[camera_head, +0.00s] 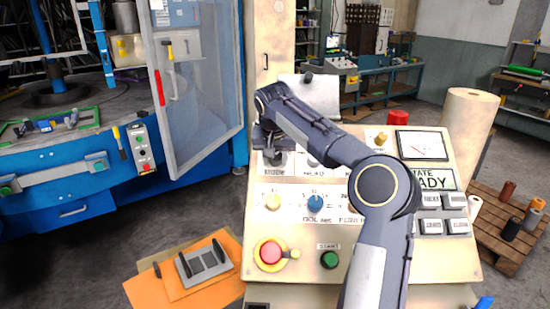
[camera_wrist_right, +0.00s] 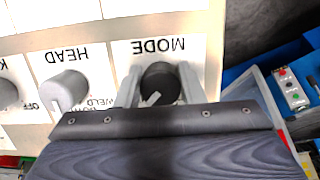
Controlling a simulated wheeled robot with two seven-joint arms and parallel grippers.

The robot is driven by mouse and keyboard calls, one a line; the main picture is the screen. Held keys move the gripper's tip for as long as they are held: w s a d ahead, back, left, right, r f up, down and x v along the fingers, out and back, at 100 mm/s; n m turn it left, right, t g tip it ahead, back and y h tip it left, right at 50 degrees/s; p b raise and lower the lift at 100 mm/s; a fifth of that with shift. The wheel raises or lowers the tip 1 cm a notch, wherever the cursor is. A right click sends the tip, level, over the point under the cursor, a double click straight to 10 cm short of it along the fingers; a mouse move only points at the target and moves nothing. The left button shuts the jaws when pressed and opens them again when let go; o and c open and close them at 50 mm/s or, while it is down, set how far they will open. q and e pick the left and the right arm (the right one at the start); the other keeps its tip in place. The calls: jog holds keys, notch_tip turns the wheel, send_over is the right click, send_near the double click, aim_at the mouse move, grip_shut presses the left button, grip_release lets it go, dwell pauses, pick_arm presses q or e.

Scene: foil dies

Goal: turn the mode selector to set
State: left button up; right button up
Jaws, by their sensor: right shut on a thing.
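The mode selector (camera_wrist_right: 158,84) is a dark round knob with a pale pointer line, under the label MODE in the right wrist view. That view is upside down to the panel's lettering. My right gripper (camera_wrist_right: 157,90) has a finger on each side of the knob and is shut on it. In the head view my right gripper (camera_head: 272,150) is at the upper left of the control panel (camera_head: 262,228), and its arm covers part of the panel. The selector's position labels are mostly hidden. My left gripper is not in view.
A grey HEAD knob (camera_wrist_right: 64,90) sits beside the mode selector. Lower on the panel are a blue knob (camera_head: 315,203), a red emergency button (camera_head: 270,253) and a green start button (camera_head: 329,259). An open clear door (camera_head: 200,100) stands left of the panel.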

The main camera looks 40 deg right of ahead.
jog(key=shift+r+n+h+p, duration=0.25)
jog(key=shift+n+h+p, duration=0.05)
jog(key=shift+n+p, duration=1)
jog(key=n+h+p, duration=0.1)
jog(key=n+p, duration=0.2)
jog(key=n, duration=0.1)
jog(key=shift+d+g, duration=0.1)
jog(key=shift+g, duration=0.3)
jog(key=n+h+p, duration=0.1)
jog(key=n, duration=0.4)
jog(key=shift+d+p, duration=0.1)
jog(key=shift+p, duration=0.3)
jog(key=n+h+p, duration=0.1)
jog(key=n, duration=0.4)
jog(key=shift+t, duration=0.4)
jog(key=shift+d+n, duration=0.1)
jog(key=shift+n, duration=0.3)
jog(key=o, duration=1)
jog(key=shift+f, duration=0.1)
jog(key=b+v, duration=0.1)
jog(key=v, duration=0.7)
jog(key=shift+b, duration=0.3)
jog(key=shift+f, duration=0.15)
